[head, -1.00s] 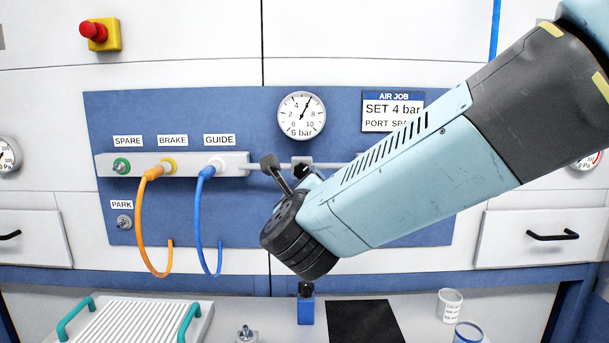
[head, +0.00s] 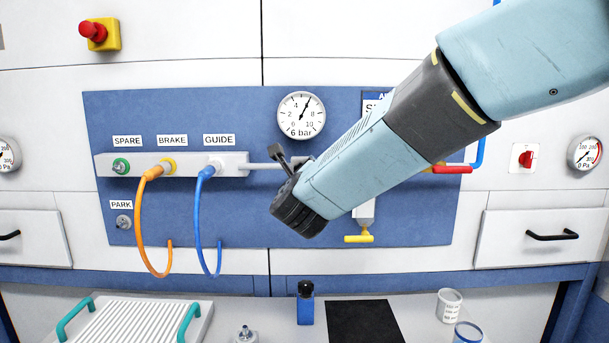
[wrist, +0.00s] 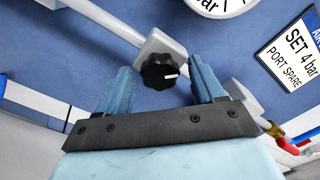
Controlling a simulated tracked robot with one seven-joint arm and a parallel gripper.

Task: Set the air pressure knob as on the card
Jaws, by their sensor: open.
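The black air pressure knob (wrist: 158,72) sits on a grey regulator block on the pipe, with a white mark on its right side. It lies ahead of and between my open fingers in the wrist view; contact does not show. In the head view my gripper (head: 283,160) is in front of the regulator, and my arm hides the knob. The gauge (head: 302,115) above has its needle slightly right of the top, with 6 bar printed below. The card (wrist: 292,48) reads SET 4 bar, PORT SPARE; in the head view my arm covers most of it.
A manifold (head: 234,170) at left carries SPARE, BRAKE and GUIDE ports, with orange (head: 142,225) and blue (head: 197,225) hoses. A red valve handle (head: 452,169) and a yellow handle (head: 359,239) are at right. A blue bottle (head: 305,308) stands on the bench below.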

